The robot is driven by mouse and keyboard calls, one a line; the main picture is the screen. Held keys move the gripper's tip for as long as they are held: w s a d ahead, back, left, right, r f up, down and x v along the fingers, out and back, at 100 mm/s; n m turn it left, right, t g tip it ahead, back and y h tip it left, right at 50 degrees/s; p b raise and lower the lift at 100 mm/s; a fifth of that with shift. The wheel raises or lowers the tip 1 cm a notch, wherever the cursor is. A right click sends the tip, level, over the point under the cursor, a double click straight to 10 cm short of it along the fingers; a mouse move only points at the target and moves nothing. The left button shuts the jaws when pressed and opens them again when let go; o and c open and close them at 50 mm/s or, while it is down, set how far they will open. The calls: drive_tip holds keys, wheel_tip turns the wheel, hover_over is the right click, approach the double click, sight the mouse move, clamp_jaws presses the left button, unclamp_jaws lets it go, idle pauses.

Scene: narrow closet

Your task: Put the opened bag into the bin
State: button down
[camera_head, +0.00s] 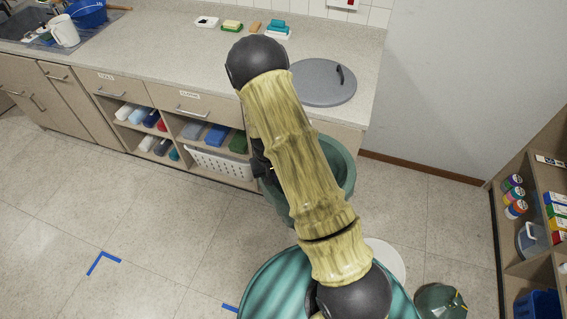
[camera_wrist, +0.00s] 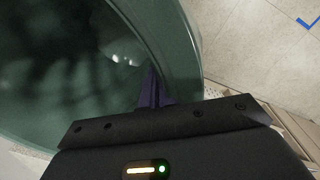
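The green bin (camera_head: 345,168) stands on the floor in front of the counter, open at the top and partly hidden behind my arm. In the wrist view, its green rim and wall (camera_wrist: 185,50) curve around a dark inside. Dark, uneven shading with small bright spots (camera_wrist: 122,59) shows in there; I cannot tell whether this is the opened bag. My gripper (camera_wrist: 152,80) points down into the bin near its wall, with its dark purple fingers close together. No bag can be made out between them. In the head view my arm hides most of the gripper.
A grey lid (camera_head: 322,82) lies on the counter (camera_head: 180,50). A dark green bundle with a yellow tie (camera_head: 441,301) is on the floor at lower right. A stocked shelf (camera_head: 508,238) stands at the right.

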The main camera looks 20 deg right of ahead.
wheel_tip(320, 180, up, 10)
drive_tip(key=d+p, duration=0.1)
drive_tip(key=p, duration=0.8)
drive_tip(key=shift+s+d+f+p, duration=0.15)
drive_tip(key=shift+s+d+p, duration=0.15)
drive_tip(key=shift+s, duration=0.05)
